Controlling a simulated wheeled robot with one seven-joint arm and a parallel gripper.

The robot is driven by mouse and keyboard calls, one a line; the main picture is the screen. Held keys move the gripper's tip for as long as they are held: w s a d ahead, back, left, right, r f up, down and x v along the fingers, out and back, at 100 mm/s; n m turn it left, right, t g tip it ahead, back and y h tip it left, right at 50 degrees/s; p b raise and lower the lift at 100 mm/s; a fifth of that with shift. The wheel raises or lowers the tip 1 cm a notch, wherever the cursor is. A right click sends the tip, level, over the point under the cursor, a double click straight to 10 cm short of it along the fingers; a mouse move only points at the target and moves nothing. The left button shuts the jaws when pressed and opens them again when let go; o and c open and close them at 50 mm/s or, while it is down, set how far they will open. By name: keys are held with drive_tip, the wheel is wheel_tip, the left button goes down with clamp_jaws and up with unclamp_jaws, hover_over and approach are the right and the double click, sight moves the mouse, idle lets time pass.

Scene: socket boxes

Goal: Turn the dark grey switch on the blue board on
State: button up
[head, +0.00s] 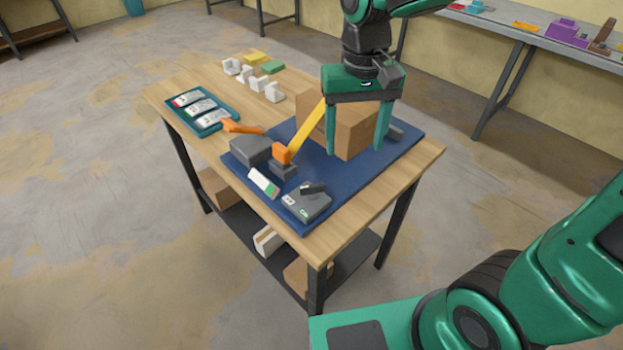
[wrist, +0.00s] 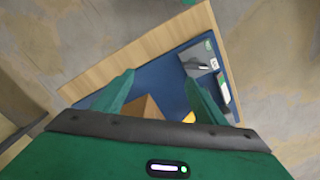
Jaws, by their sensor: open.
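The blue board (head: 345,177) lies on a wooden table; it also shows in the wrist view (wrist: 165,75). A dark grey switch (head: 307,204) sits at its front corner, with a dark lever (head: 313,188) on top and small light labels. In the wrist view the switch (wrist: 199,60) is near the upper right edge of the board. My gripper (head: 356,150) is open and empty, pointing down over the board, behind and right of the switch and apart from it. Its fingers show in the wrist view (wrist: 159,80) and hide part of the board.
A cardboard box (head: 352,125) stands on the board by my fingers. Left of it are a yellow bar (head: 308,130) with an orange block (head: 281,153), a grey box (head: 250,150) with an orange lever, and a white-green piece (head: 263,183). A teal tray (head: 203,115) lies further left.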

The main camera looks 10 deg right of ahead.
drive_tip(key=n, duration=0.1)
hover_over(313, 185)
wheel_tip(313, 185, down, 11)
drive_tip(key=shift+a+f, duration=0.1)
drive_tip(key=shift+f, duration=0.05)
idle(0.3)
drive_tip(key=c, duration=1.1)
